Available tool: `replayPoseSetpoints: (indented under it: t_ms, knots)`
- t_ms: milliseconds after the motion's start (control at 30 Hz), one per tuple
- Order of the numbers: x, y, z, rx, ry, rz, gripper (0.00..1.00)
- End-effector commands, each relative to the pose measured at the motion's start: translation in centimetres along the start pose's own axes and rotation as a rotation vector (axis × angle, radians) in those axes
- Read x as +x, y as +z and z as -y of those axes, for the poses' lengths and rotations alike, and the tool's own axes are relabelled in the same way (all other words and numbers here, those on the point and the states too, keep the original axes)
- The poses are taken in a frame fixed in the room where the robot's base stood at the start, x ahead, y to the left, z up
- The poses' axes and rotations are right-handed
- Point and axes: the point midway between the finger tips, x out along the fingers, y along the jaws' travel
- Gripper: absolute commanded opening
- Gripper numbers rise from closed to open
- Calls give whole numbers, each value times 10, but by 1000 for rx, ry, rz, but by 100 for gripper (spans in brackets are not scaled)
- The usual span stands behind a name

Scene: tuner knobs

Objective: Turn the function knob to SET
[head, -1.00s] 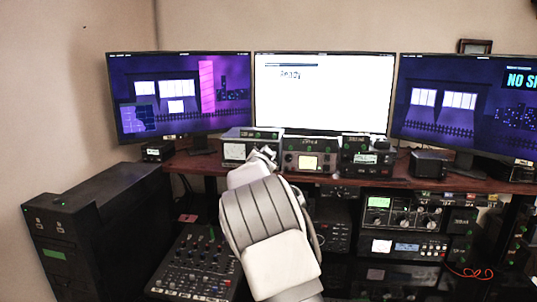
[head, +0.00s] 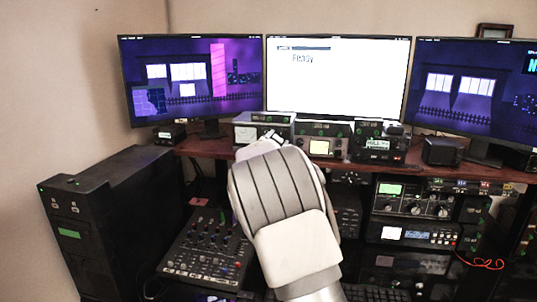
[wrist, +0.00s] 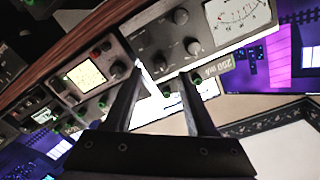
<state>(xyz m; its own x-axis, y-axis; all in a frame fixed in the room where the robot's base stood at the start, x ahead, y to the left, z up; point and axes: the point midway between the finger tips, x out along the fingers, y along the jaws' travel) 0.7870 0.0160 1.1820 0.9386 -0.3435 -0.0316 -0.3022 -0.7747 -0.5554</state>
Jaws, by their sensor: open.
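The tuner (wrist: 215,45) is a grey box with a white needle meter and several dark round knobs. In the wrist view, knobs show near my fingertips (wrist: 193,47) and further left (wrist: 155,62); their lettering is too small to tell which is the function knob or where it points. My gripper (wrist: 162,75) is open, its two fingers spread in front of the tuner's face with nothing between them. In the head view, the tuner (head: 243,133) stands on the shelf, partly hidden by my gripper (head: 271,136) and arm.
A radio with a lit yellow screen (wrist: 85,76) stands beside the tuner on the wooden shelf (head: 420,173). Monitors (head: 335,80) stand behind. A mixer (head: 207,250) and black cabinet (head: 110,215) are below left; rack units (head: 410,205) are below right.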

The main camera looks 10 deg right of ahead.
Motion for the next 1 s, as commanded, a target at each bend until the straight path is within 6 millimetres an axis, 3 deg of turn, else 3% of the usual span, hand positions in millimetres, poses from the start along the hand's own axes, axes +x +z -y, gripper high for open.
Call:
replayPoseSetpoints:
  t_ms: [600, 800, 1000]
  knots:
    - [-114, 0, 0, 2, -1, 2, 56]
    - [-135, 0, 0, 0, 0, 0, 56]
    - [-141, 0, 0, 0, 0, 0, 56]
